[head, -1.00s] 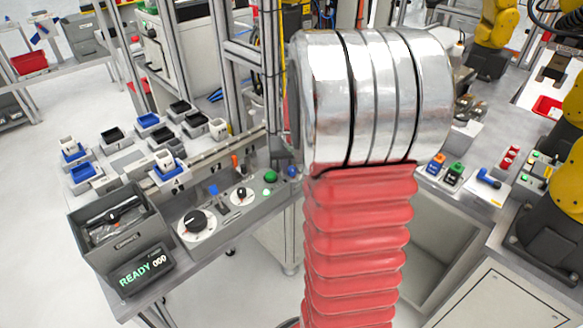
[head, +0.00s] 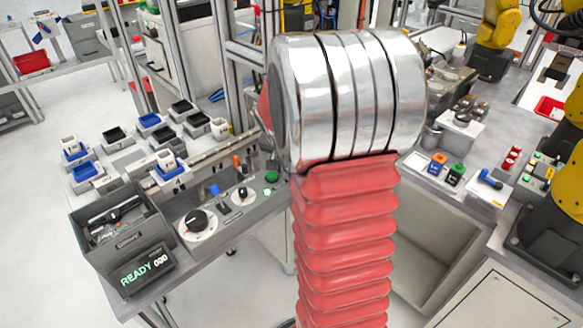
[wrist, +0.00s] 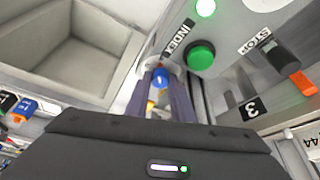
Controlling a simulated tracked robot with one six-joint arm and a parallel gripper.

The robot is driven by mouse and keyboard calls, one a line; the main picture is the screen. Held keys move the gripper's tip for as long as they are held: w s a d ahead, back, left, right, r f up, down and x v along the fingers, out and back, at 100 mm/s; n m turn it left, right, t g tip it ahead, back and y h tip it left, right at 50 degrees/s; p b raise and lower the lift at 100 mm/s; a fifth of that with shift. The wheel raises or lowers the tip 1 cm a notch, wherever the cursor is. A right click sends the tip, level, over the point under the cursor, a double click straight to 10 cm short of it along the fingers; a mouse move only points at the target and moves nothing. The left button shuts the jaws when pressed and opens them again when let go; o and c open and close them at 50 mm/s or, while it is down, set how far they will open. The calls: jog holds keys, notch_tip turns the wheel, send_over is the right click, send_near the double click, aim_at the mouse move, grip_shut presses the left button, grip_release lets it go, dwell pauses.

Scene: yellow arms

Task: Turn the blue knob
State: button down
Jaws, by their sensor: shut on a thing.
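The blue knob (wrist: 161,78) shows in the wrist view, small and rounded, at the panel's edge beside the INDEX label (wrist: 178,37). My gripper (wrist: 165,82) reaches it with two dark fingers, one on each side, and is shut on it. Part of the knob is hidden between the fingers. In the head view my red and silver arm covers the knob and the gripper. The grey control panel (head: 232,209) shows left of my arm.
A green button (wrist: 201,55) sits close to the knob, with an orange-tipped lever (wrist: 300,84) farther right. On the panel are black dials (head: 196,220) and a blue-tipped lever (head: 214,190). A READY display (head: 144,270) stands at its front left. An open grey bin (wrist: 75,45) lies alongside.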

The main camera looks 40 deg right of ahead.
jog(key=shift+m, duration=0.6)
jog(key=c, duration=1.8)
grip_release()
jog(key=v, duration=1.3)
jog(key=shift+w+a+r, duration=0.15)
jog(key=shift+a+r, duration=0.15)
jog(key=shift+a, duration=0.05)
